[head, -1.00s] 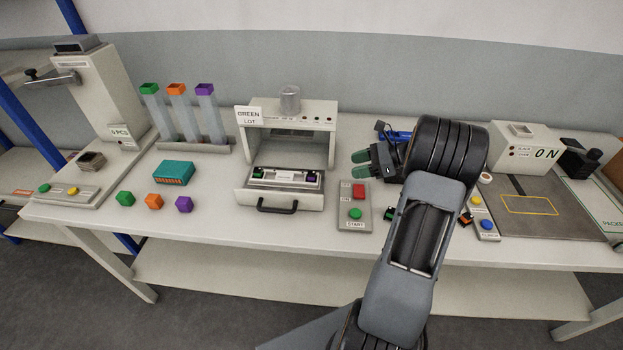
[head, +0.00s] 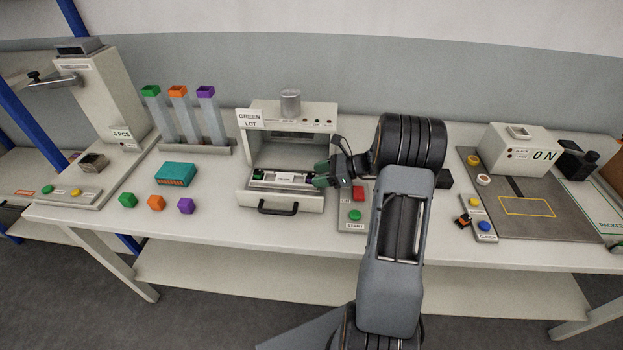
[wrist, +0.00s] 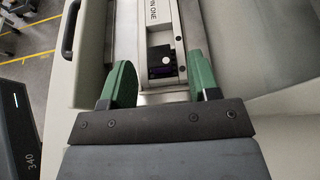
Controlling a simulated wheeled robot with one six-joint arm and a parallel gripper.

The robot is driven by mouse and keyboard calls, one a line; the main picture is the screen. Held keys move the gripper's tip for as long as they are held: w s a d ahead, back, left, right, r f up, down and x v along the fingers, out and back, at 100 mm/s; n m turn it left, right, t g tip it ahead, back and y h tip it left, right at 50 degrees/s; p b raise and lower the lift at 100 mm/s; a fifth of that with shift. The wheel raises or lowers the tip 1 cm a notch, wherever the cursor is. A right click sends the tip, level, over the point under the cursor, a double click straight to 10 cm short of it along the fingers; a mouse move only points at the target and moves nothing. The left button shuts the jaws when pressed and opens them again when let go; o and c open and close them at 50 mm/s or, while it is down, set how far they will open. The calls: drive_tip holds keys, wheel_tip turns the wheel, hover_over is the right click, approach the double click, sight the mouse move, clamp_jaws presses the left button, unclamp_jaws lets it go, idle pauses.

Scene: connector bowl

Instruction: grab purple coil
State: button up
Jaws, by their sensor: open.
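A small dark block with purple edges (wrist: 162,62), which looks like the purple coil, sits in the end of the pale fixture (wrist: 161,18) in the wrist view. The fixture (head: 286,178) lies in the pulled-out drawer of the machine marked GREEN LOT. My gripper (wrist: 162,80) has its green fingers open, one on each side of the fixture's end, with the dark block between them. I cannot tell whether they touch it. In the head view my gripper (head: 322,174) is at the drawer's right end.
The machine (head: 289,115) rises behind the drawer, and its drawer handle (head: 277,209) sticks out in front. A red and green button box (head: 353,212) stands just right. Green, orange and purple cubes (head: 186,205) lie to the left near a teal box (head: 175,174).

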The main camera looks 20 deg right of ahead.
drive_tip(key=shift+a+f, duration=0.3)
